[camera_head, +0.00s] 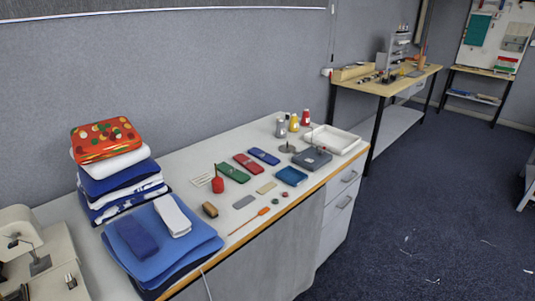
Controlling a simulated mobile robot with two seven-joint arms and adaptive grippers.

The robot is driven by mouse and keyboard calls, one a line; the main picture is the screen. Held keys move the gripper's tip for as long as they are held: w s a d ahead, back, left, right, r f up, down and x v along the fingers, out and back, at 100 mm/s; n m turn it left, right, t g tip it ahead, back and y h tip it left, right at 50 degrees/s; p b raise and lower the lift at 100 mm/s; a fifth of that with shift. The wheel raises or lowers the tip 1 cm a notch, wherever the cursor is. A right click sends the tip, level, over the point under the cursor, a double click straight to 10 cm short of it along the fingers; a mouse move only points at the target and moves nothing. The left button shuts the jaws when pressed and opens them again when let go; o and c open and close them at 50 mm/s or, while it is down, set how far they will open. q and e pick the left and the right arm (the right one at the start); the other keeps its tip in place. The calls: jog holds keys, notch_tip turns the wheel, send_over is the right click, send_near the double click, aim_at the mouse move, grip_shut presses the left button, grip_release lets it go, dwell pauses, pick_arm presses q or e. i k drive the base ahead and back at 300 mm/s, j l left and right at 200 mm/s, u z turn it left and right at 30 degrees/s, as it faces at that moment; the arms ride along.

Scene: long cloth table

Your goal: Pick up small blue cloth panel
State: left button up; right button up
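Several blue pieces lie on the long table (245,125). A small dark blue folded cloth (137,237) lies beside a white folded cloth (172,215) on top of larger blue folded panels (190,245) at the near left end. A small flat blue piece (291,176) lies near the table's front edge, and a blue oblong piece (265,156) lies farther back. I cannot tell for certain which is the small blue cloth panel. Neither of my grippers is in view.
A tall folded cloth stack (118,186) stands behind the blue panels. A red pincushion-like item (218,185), an orange-handled tool (250,221), a grey box (312,158) and a white tray (332,139) are on the table. A white sewing machine (22,232) stands at left.

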aim_at(269, 159)
jog(key=i+l+u, duration=0.1)
jog(key=l, duration=0.3)
jog(key=i+l, duration=0.2)
jog(key=l, duration=0.25)
jog(key=i+l+u, duration=0.15)
jog(key=l, duration=0.3)
jog(key=i+l, duration=0.1)
jog(key=l, duration=0.3)
jog(key=i+l+u, duration=0.15)
jog(key=l, duration=0.3)
jog(key=k, duration=0.05)
